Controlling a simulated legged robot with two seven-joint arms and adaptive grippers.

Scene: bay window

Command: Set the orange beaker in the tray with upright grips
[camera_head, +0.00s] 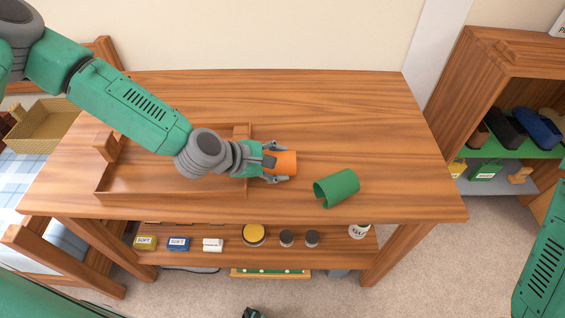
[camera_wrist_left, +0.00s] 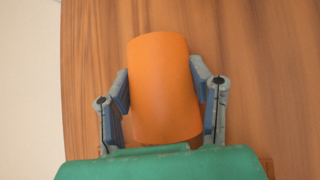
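The orange beaker (camera_head: 287,163) is between the fingers of my left gripper (camera_head: 275,162), just right of the tray. In the left wrist view the beaker (camera_wrist_left: 163,90) fills the gap, with a finger pressed against each side, so the gripper is shut on it. The beaker lies along the gripper's direction, on its side; whether it touches the table I cannot tell. The wooden tray (camera_head: 170,195) with upright grips sits on the left of the table, partly hidden under my left arm.
A green curved, cup-like piece (camera_head: 336,188) lies on its side right of the orange beaker. The wooden table's (camera_head: 330,105) back and right are clear. A lower shelf holds small boxes and jars. A bookcase (camera_head: 500,65) stands at right, a basket (camera_head: 50,125) at left.

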